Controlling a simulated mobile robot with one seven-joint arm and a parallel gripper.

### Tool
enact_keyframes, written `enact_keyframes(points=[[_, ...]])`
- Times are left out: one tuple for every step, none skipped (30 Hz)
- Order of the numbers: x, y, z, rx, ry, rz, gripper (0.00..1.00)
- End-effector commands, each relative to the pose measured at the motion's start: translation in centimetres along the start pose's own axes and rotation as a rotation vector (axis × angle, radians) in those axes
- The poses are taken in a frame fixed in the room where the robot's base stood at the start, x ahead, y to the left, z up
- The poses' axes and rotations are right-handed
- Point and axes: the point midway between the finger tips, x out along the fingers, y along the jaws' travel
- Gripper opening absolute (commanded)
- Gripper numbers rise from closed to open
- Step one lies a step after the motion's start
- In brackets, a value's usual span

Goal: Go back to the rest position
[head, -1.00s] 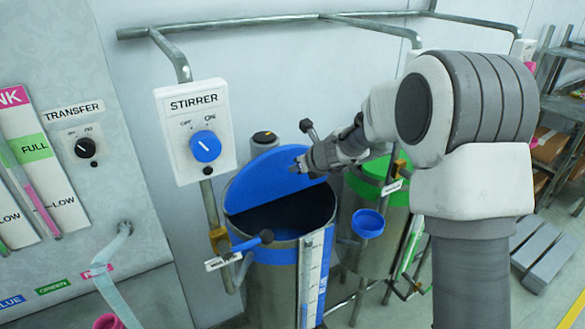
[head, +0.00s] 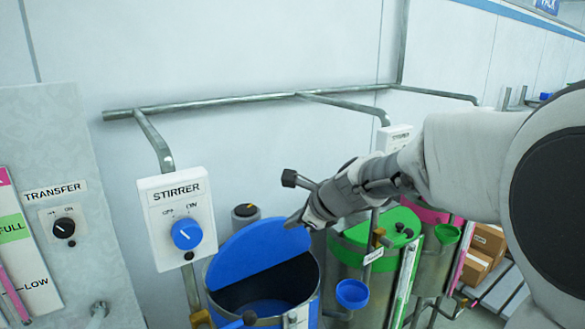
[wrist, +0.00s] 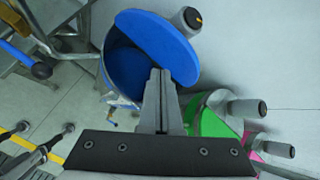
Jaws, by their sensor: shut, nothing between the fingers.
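My gripper (head: 292,222) is shut and empty, just above the right edge of the blue drum lid in the head view. In the wrist view its fingers (wrist: 160,74) are together in front of the blue drum. I cannot tell whether they touch the lid. My arm reaches in from the right of the head view. The blue drum (head: 270,293) has its half lid (head: 252,250) raised, and its dark inside shows. The wrist view also shows the raised blue lid (wrist: 165,40).
The stirrer box (head: 180,215) with its blue knob is left of the drum. A transfer panel (head: 62,225) is at far left. A green-lidded drum (head: 350,265) and a pink-lidded drum (head: 437,215) stand to the right. Pipes (head: 250,98) run along the wall above.

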Motion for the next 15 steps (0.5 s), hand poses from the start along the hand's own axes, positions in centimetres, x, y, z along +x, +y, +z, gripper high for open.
enact_keyframes(points=[[-1.8, 1.1, -0.3, -0.130, 0.009, 0.007, 0.00], [-2.7, 1.8, -0.6, -0.208, 0.017, 0.015, 0.00], [-4.0, 2.8, -0.9, -0.314, 0.029, 0.027, 0.00], [-4.9, 3.4, -1.3, -0.393, 0.038, 0.035, 0.00], [-5.8, 4.2, -1.6, -0.471, 0.048, 0.047, 0.00], [-6.9, 5.2, -2.2, -0.574, 0.062, 0.061, 0.00], [-7.8, 5.9, -2.6, -0.652, 0.073, 0.073, 0.00], [-8.6, 6.7, -3.1, -0.729, 0.085, 0.085, 0.00], [-9.7, 7.7, -3.9, -0.830, 0.101, 0.104, 0.00], [-10.5, 8.4, -4.4, -0.905, 0.114, 0.118, 0.00], [-11.2, 9.2, -5.0, -0.980, 0.127, 0.134, 0.00], [-12.2, 10.3, -5.9, -1.080, 0.146, 0.157, 0.00], [-13.0, 11.0, -6.6, -1.153, 0.160, 0.174, 0.00], [-13.7, 11.8, -7.3, -1.225, 0.174, 0.195, 0.00], [-14.6, 12.8, -8.3, -1.321, 0.194, 0.224, 0.00]])
